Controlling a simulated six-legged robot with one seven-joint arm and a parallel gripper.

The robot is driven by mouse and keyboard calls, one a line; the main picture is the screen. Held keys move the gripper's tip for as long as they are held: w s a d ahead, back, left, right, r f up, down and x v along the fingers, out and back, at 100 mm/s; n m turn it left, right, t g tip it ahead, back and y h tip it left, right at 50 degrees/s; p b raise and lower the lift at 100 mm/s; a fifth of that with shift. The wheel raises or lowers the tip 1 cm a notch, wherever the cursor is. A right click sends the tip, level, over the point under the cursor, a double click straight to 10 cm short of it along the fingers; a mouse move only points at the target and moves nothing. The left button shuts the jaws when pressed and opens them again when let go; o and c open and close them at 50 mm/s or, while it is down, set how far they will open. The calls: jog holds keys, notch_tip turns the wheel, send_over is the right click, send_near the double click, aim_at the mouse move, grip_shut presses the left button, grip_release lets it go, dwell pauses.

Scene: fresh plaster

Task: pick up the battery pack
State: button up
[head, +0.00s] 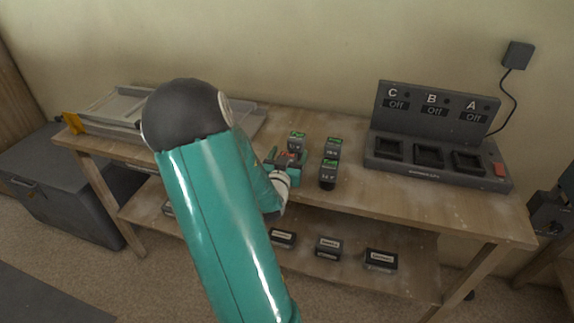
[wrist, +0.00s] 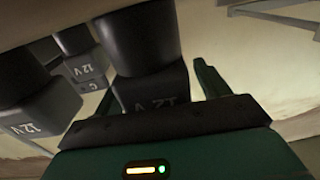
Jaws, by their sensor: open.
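Several dark battery packs stand grouped on the wooden bench. In the head view, one pack with a red-marked top (head: 290,157) is between the teal fingers of my gripper (head: 286,161). Packs with green-marked tops stand behind it (head: 297,138) and to its right (head: 328,173). In the wrist view, a dark pack marked 12 V (wrist: 155,92) is right in front of my gripper's palm, with a teal finger (wrist: 209,82) beside it on the right. The gripper is open around this pack. The other finger is mostly hidden there. More 12 V packs (wrist: 42,118) show at left.
A grey charger (head: 438,175) with bays C, B and A, all reading Off, stands at the bench's right. A grey tray (head: 245,123) lies at left, partly behind my arm. Several dark boxes (head: 328,247) lie on the lower shelf.

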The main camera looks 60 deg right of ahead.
jog(key=c, duration=1.3)
